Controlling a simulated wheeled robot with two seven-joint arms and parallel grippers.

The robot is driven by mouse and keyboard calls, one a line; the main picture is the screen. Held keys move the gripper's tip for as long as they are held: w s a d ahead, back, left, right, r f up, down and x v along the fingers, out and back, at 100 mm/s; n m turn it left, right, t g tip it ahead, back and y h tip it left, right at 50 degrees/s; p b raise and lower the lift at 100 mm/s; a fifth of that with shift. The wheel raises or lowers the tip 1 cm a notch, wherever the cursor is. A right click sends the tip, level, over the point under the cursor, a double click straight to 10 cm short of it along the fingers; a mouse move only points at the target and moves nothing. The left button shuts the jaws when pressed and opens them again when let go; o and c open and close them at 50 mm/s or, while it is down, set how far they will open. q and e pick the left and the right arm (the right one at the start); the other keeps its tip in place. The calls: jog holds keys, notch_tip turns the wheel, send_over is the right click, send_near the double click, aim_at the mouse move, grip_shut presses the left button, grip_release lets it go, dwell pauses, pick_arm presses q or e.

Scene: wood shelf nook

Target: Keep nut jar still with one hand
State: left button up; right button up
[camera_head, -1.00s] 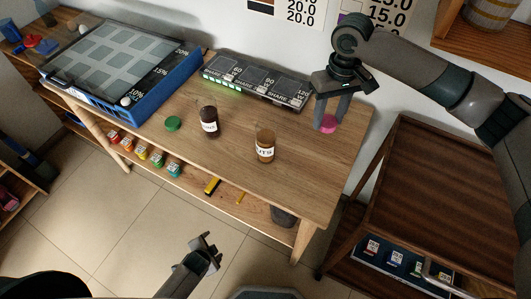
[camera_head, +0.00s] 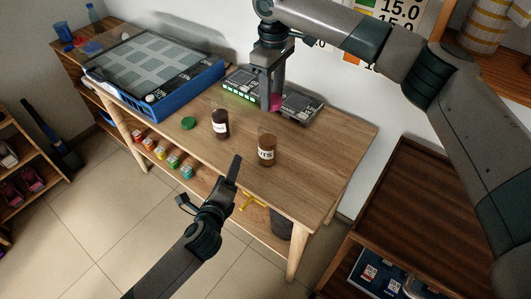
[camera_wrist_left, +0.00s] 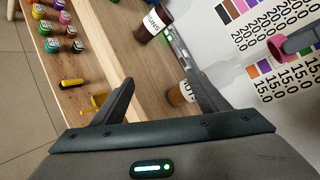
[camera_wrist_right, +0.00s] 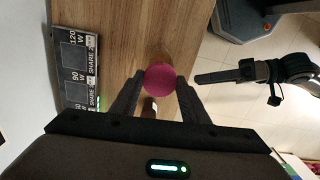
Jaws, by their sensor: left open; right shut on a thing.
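The nut jar (camera_head: 267,152), brown with a white label, stands upright and open on the wooden table. It also shows in the left wrist view (camera_wrist_left: 180,96), by the right-hand finger and partly hidden by it. My left gripper (camera_head: 210,180) is open and empty at the table's front edge, left of the nut jar and apart from it. My right gripper (camera_head: 270,103) is shut on a pink lid (camera_wrist_right: 160,79). It holds the lid near the front of the scale strip, behind the nut jar.
A dark raisin jar (camera_head: 220,124) and a green lid (camera_head: 188,123) are left of the nut jar. A black scale strip (camera_head: 300,105) and a blue tray (camera_head: 205,78) stand behind. Small colored jars (camera_head: 173,163) line the lower shelf. The table's right side is clear.

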aim_at(263, 140)
pick_arm(q)
jog(key=w+d+r+m+h, duration=0.1)
jog(key=d+m, duration=0.1)
jog(key=m, duration=0.2)
jog(key=w+d+r+m+t+h, duration=0.1)
jog(key=d+r+m+h, duration=0.1)
jog(key=m, duration=0.3)
jog(key=w+d+r+m+h, duration=0.2)
jog(key=d+m, duration=0.1)
jog(key=m, duration=0.1)
jog(key=shift+m+t, duration=0.3)
pick_arm(e)
jog(key=shift+a+r, duration=0.15)
jog(key=shift+a, duration=0.3)
pick_arm(q)
jog(key=shift+s+d+r+m+h, duration=0.1)
jog(key=shift+d+m+h, duration=0.25)
jog(key=shift+m, duration=0.15)
jog(key=shift+d+r+m+h, duration=0.1)
jog(key=shift+d+m+h, duration=0.1)
jog(key=shift+m+h, duration=0.25)
pick_arm(e)
jog(key=shift+n, duration=0.3)
pick_arm(q)
jog(key=shift+w+y, duration=0.2)
jog(key=shift+y, duration=0.1)
jog(key=x, duration=1.1)
jog(key=shift+w+d, duration=0.25)
jog(key=shift+w, duration=0.05)
